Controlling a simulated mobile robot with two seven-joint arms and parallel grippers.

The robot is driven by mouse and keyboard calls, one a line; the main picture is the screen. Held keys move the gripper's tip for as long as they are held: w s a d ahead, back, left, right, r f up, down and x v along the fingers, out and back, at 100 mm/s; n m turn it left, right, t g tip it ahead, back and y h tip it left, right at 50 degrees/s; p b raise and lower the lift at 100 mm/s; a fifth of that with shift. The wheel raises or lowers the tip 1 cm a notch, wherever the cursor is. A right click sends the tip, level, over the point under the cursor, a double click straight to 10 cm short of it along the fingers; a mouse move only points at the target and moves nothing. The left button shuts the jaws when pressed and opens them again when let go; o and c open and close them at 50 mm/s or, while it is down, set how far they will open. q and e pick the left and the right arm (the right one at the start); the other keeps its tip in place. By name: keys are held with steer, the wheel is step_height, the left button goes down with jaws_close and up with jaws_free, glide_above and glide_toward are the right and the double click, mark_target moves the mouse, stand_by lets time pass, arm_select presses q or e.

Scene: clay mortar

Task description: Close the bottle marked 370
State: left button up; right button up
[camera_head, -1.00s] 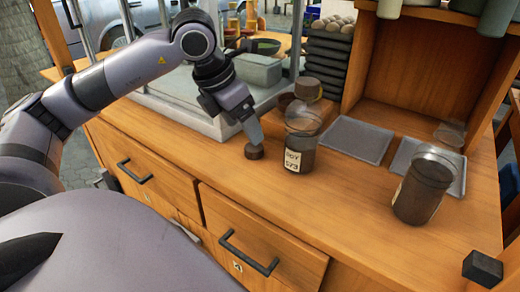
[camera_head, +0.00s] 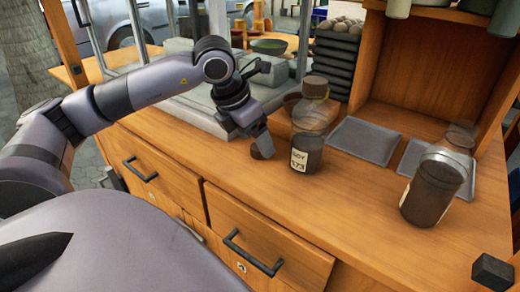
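A small dark brown cap (camera_head: 262,147) is at the fingertips of my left gripper (camera_head: 259,132), low over the wooden counter. It now looks tilted in line with the fingers, which appear shut on it. To its right stands a clear bottle (camera_head: 308,153) with dark contents and a pale label, whose lower line looks like 573. A brown round shape (camera_head: 314,87) shows at or behind this bottle's top; I cannot tell which. A second dark-filled bottle (camera_head: 432,192) stands at the right, with only its label's edge visible, so its marking is hidden.
Flat grey trays (camera_head: 365,141) lie behind the bottles, before an open wooden shelf (camera_head: 420,80). A stack of dark trays (camera_head: 335,60) and a green bowl (camera_head: 268,46) stand at the back. The counter (camera_head: 340,205) between and before the bottles is clear.

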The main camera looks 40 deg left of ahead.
arm_select(q)
steer(key=shift+x, duration=1.1)
steer(key=c, duration=1.1)
step_height(320, 180, up, 20)
steer(key=p, duration=0.5)
